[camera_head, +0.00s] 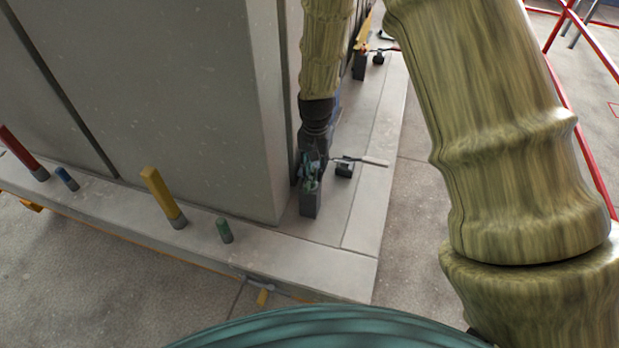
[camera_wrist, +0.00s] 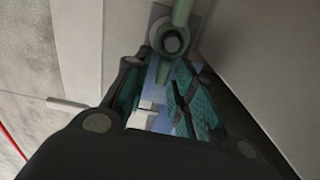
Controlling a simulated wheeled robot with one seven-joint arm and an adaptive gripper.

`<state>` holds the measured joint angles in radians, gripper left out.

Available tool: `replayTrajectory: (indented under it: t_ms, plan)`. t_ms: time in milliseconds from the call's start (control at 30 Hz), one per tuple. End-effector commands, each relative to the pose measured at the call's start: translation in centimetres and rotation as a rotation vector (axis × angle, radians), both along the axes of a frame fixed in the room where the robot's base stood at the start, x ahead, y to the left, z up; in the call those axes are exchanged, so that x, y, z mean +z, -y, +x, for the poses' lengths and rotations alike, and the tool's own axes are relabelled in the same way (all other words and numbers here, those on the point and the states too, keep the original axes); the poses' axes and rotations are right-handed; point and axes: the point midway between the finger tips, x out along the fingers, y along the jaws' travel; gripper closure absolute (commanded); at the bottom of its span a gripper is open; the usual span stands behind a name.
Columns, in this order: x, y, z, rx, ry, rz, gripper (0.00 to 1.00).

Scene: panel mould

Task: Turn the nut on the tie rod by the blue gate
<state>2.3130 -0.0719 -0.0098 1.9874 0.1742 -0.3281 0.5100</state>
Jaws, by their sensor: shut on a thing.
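The green winged nut (camera_wrist: 171,43) sits around the round grey end of the tie rod (camera_wrist: 171,42) at the top of the wrist view. One wing points up and the other reaches down between my fingertips. My gripper (camera_wrist: 163,74) is shut on the lower wing, its teal pads on either side. In the head view my gripper (camera_head: 309,172) points down beside the corner of the big grey panel, with the green nut (camera_head: 311,187) just under it. A blue surface (camera_wrist: 160,122) shows between my fingers; I cannot tell how much of the gate is hidden.
A lever with a white handle (camera_head: 374,162) sticks out to the right of my gripper. The grey wall (camera_head: 190,90) stands close on the left. Yellow (camera_head: 160,192), green (camera_head: 224,230), blue (camera_head: 66,178) and red (camera_head: 20,150) posts line the front ledge.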

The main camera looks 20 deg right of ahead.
Motion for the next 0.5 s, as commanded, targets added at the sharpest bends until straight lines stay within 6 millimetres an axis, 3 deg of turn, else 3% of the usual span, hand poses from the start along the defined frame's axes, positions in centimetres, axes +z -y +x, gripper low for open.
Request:
replayTrajectory:
  t_ms: [367, 500]
  plan:
    - [-0.07, 0.27, -0.22, -0.080, -0.001, 0.000, 1.00]
    - [0.18, 0.54, -0.65, -0.196, -0.003, -0.001, 1.00]
